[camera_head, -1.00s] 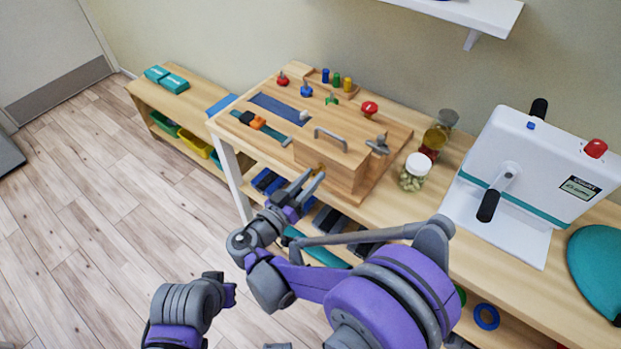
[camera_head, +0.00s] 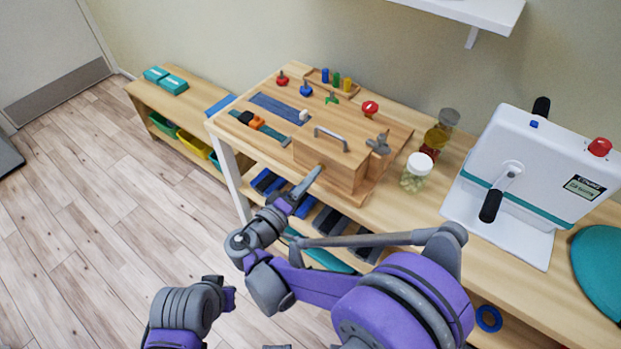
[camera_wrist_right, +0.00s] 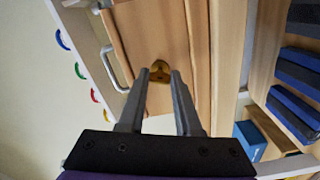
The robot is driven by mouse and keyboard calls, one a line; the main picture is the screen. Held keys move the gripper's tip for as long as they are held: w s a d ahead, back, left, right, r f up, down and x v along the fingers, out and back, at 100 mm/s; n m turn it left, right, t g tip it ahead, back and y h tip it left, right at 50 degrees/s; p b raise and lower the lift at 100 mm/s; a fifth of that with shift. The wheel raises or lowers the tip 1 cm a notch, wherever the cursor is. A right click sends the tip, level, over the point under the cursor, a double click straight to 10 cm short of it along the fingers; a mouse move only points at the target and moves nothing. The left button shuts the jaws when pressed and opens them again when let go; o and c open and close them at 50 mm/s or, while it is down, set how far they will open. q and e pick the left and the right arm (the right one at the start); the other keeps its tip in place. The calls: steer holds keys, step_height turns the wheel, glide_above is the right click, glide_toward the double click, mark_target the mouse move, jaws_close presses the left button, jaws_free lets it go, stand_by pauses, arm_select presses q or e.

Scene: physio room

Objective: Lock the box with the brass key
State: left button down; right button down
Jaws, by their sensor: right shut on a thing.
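The wooden box (camera_head: 343,171) sits on the front edge of the activity board (camera_head: 388,162), its lid down, with a grey handle (camera_head: 331,137) on top. In the head view the fingers hide the key. My left gripper is out of view.
The board carries coloured knobs, such as a red one (camera_head: 370,108), and a grey latch (camera_head: 378,144). A jar (camera_head: 415,172) and a white crank machine (camera_head: 540,175) stand to the right. Blue items (camera_wrist_right: 292,97) fill the shelf below.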

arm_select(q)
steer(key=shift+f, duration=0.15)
arm_select(e)
steer(key=shift+n, duration=1.7)
steer(key=c, duration=0.6)
jaws_free()
